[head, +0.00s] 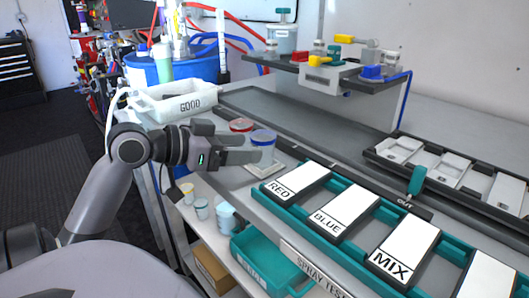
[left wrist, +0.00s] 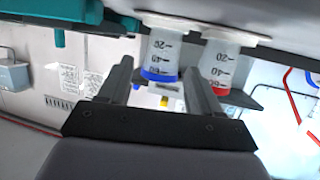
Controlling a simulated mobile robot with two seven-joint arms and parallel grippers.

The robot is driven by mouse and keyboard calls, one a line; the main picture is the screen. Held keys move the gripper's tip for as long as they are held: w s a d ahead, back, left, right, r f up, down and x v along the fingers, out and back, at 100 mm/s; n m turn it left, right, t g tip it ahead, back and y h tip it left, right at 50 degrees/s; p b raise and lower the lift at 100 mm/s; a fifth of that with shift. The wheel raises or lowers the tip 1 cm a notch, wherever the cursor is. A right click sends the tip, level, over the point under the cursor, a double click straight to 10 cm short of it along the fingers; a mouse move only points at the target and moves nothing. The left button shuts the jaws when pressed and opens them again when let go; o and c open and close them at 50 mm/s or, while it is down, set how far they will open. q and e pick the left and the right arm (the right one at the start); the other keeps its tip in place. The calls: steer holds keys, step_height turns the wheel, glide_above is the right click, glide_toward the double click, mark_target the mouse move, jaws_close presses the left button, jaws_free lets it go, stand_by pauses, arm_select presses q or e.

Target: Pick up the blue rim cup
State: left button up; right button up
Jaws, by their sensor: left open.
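The blue rim cup (head: 263,136) stands on the grey bench, partly hidden by my left gripper (head: 262,150) in the head view. The left wrist view, which is upside down, shows this clear cup (left wrist: 162,52) with its blue rim and measuring marks. My left gripper (left wrist: 157,72) is open and empty, its two fingers pointing at the blue rim cup, which appears between their tips. I cannot tell whether they touch it. My right gripper is not in view.
A red rim cup (head: 241,125) stands close beside the blue one; it also shows in the left wrist view (left wrist: 219,62). A white GOOD bin (head: 180,104) lies behind my left arm. Teal racks with RED, BLUE (head: 343,212) and MIX labels are at the right.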

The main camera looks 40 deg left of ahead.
mark_target(263, 147)
arm_select(q)
steer(key=shift+x, duration=2.9)
steer(key=shift+a+f, duration=0.1)
steer(key=shift+a, duration=0.05)
steer(key=c, duration=0.7)
